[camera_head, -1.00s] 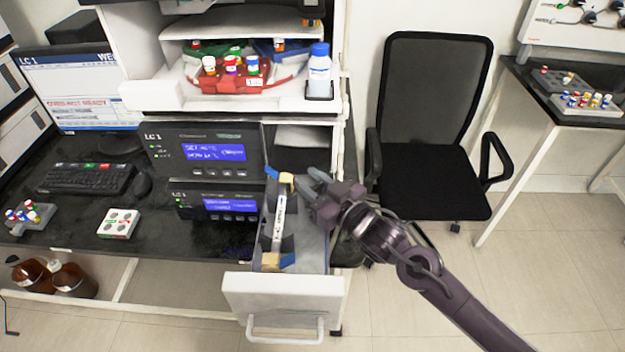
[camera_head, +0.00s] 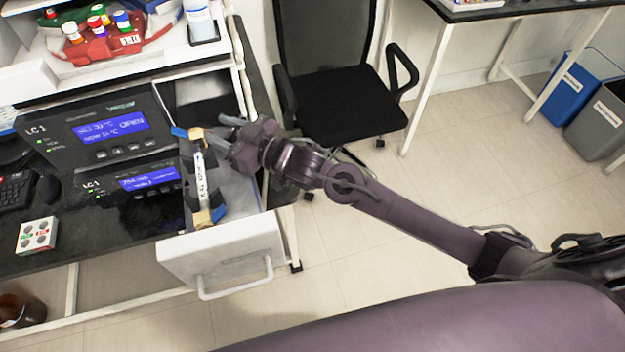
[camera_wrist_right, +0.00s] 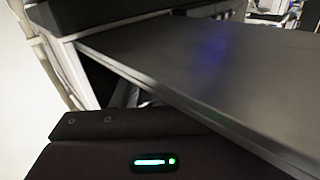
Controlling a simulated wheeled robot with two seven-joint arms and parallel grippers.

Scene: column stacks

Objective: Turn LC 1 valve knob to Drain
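Two dark LC 1 modules are stacked on the bench: the upper one (camera_head: 102,133) and the lower one (camera_head: 128,188), each with a blue screen and buttons. I cannot make out a valve knob or a Drain mark in either view. My right gripper (camera_head: 222,130) is over the back of the open drawer, right of the modules, near the upper blue-and-tan end of a white labelled column (camera_head: 201,178). Its fingers look apart, with nothing seen between them. The right wrist view shows a dark flat panel (camera_wrist_right: 215,75) close by and no fingertips. My left gripper is not in view.
The white-fronted drawer (camera_head: 222,250) stands pulled out below the bench. A black chair (camera_head: 345,100) is behind my right arm. A red vial tray (camera_head: 115,42) and a capped bottle (camera_head: 200,20) sit above the modules.

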